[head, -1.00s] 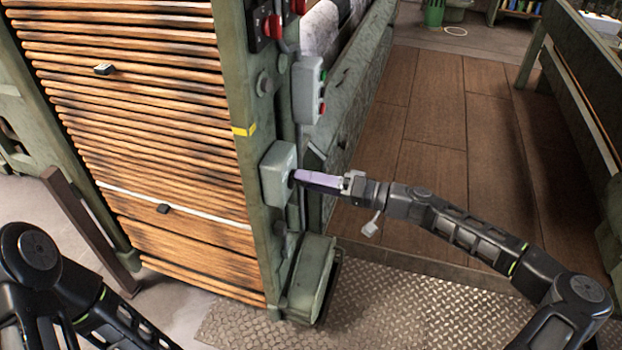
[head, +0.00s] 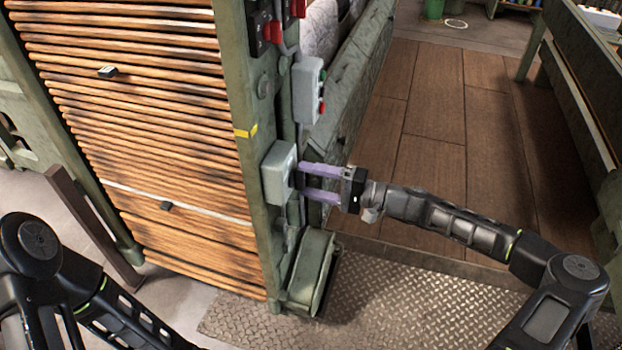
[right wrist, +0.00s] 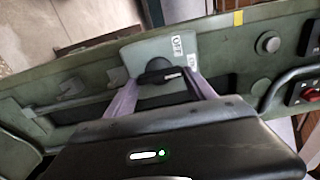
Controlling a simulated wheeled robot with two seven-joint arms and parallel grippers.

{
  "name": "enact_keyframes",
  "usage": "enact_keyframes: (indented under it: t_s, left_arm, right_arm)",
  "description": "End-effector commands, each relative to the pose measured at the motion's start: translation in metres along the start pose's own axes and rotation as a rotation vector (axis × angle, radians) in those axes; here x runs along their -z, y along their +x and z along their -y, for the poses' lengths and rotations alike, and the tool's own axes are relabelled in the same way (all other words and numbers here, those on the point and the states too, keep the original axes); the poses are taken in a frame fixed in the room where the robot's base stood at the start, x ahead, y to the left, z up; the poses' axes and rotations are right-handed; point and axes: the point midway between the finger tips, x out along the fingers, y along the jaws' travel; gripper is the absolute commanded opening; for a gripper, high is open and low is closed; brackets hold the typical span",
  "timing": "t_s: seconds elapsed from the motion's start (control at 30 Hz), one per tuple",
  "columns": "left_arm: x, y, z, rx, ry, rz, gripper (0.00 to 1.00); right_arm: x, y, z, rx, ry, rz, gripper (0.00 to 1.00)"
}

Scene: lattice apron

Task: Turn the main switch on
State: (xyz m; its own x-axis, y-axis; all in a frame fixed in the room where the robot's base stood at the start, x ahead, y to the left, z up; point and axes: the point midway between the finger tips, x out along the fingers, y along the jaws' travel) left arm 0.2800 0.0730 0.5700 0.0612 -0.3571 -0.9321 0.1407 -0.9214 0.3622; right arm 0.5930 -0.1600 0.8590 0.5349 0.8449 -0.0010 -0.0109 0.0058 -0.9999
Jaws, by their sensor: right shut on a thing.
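The main switch is a pale grey-green box (head: 278,174) on the side post of the green machine frame. In the right wrist view the box (right wrist: 145,50) carries a black rotary handle (right wrist: 158,70) and white labels, one reading OFF and a smaller one beside it. My right gripper (head: 301,178) reaches the box from the right, its two lilac fingers one above the other. In the right wrist view the fingers stand either side of the handle, shut on it. The handle's exact pointing is hard to tell. My left arm shows at lower left; its gripper is out of frame.
Above the switch hangs a grey button box (head: 308,90) with green and red buttons. Red switches (head: 272,32) sit higher on the post. A green foot housing (head: 312,272) stands below. Wooden flooring (head: 430,130) and a metal tread plate (head: 380,290) lie open at the right.

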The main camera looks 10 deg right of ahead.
Motion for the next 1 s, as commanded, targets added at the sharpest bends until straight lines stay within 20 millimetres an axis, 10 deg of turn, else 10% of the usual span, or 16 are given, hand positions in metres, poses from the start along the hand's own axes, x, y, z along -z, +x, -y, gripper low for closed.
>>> enact_keyframes:
  t_s: [0.27, 0.3, 0.53, 1.0]
  left_arm:
    - [0.0, 0.0, 0.0, 0.0, 0.0, 0.0, 0.56]
    - [0.0, 0.0, 0.0, 0.0, 0.0, 0.0, 0.56]
    - [0.0, 0.0, 0.0, 0.0, 0.0, 0.0, 0.56]
    - [0.0, 0.003, 0.001, 0.0, 0.0, 0.0, 0.56]
  right_arm:
    - [0.001, 0.0, 0.0, 0.0, 0.007, -0.003, 0.23]
    - [0.001, 0.0, 0.0, 0.0, 0.007, -0.003, 0.65]
    - [0.0, 0.0, 0.0, 0.001, 0.005, -0.001, 0.84]
    - [0.001, -0.015, -0.001, 0.0, 0.003, -0.003, 0.85]
